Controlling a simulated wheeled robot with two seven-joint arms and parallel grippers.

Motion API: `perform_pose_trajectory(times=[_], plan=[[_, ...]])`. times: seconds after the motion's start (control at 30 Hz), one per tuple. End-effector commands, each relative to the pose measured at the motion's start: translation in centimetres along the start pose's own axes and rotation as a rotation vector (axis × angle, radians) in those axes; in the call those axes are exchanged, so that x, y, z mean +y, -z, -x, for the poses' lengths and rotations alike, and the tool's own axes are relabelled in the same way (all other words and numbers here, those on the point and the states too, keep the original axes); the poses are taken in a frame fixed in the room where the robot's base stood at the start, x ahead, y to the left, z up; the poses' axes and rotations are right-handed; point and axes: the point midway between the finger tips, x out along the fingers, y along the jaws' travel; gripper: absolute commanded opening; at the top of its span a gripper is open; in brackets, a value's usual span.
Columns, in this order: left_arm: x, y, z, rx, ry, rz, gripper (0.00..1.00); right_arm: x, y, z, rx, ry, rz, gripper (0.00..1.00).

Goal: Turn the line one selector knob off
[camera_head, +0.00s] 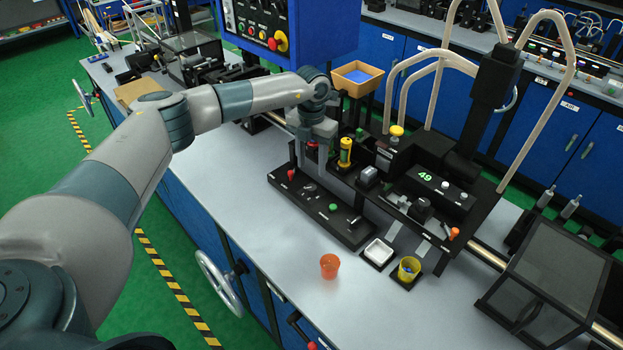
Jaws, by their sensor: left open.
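My left gripper (312,152) points down over the back end of a low black control panel (300,200), its jaws open. A red part shows close beside its fingers; I cannot tell whether they touch it. The panel carries a small red knob (291,174), a small dark selector with a light lever (310,187) and a green button (333,207). Which control is the line one selector knob, and its setting, I cannot read. The black unit behind has a grey-topped knob (368,175) and a black knob (420,208). My right gripper is not in view.
A blue control box (290,25) hangs behind. The grey bench top (260,225) is clear at front left.

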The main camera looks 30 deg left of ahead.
Motion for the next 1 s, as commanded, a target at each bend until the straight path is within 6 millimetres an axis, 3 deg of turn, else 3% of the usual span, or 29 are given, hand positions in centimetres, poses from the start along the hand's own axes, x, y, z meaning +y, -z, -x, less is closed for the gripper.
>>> perform_pose_trajectory(times=[0.3, 0.5, 0.97, 1.0], plan=[[0.0, 0.1, -5.4, 0.004, -0.001, 0.002, 0.43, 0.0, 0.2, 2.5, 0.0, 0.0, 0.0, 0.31], [0.0, 0.0, -7.8, 0.002, 0.0, 0.002, 0.43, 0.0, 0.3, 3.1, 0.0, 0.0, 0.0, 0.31], [0.0, 0.0, -8.7, 0.0, 0.0, 0.0, 0.43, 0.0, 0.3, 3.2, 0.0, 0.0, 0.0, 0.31], [0.0, 0.0, -8.7, 0.0, 0.0, 0.001, 0.34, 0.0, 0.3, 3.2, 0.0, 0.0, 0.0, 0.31]])
